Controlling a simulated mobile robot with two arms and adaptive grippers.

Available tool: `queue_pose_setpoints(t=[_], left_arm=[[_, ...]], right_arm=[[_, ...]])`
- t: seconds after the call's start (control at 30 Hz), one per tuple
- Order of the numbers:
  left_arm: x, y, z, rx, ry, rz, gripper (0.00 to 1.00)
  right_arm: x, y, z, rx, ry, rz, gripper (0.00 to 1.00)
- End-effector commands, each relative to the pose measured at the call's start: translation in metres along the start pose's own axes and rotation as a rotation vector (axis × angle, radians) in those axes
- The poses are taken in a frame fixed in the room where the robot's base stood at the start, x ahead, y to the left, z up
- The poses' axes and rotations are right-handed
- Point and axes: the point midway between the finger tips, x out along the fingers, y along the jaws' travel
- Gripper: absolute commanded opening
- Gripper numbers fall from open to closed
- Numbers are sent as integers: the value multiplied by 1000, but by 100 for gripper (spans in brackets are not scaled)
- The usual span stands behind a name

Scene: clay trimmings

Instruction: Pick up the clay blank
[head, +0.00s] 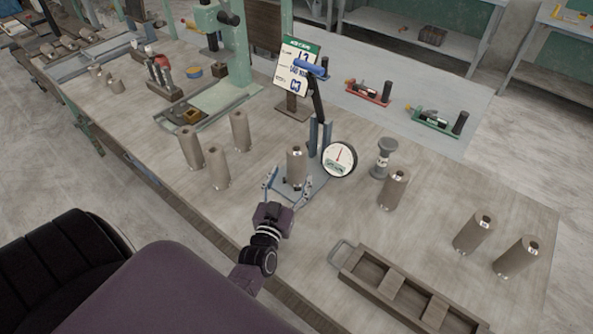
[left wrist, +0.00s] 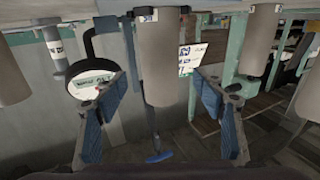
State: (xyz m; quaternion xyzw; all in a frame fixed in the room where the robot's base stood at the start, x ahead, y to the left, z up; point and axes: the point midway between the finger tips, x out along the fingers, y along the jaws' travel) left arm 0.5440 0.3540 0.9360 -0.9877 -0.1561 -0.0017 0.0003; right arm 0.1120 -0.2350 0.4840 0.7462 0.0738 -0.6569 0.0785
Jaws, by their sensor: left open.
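The clay blank (head: 296,166), a grey-brown upright cylinder, stands on the base plate of a blue-grey stand with a dial gauge (head: 339,159). My left gripper (head: 287,190) is open in front of it, at the table's near side. In the left wrist view the picture looks upside down; the blank (left wrist: 168,55) shows centrally beyond the gap between the spread blue-padded fingers (left wrist: 159,105). I see no contact between fingers and blank. My right gripper is not in view.
Similar cylinders stand to the left (head: 191,148) and right (head: 394,188). A wooden tray (head: 370,268) lies at the front right. A sign (head: 297,67) stands behind the gauge, and a green press (head: 236,45) is further back.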

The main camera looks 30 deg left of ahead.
Motion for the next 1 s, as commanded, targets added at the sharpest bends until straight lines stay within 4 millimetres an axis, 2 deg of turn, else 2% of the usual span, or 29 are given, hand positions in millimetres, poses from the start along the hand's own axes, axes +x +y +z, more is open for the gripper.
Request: queue_pose_setpoints(t=[0.33,0.5,0.73,1.0], left_arm=[[50,0,2,0,2,-1,63],[63,-1,1,1,-2,-1,63],[64,-1,0,1,-2,-1,63],[64,-1,0,1,-2,-1,34]], right_arm=[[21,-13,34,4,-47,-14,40],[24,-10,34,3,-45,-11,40],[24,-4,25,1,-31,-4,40],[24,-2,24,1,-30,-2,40]])
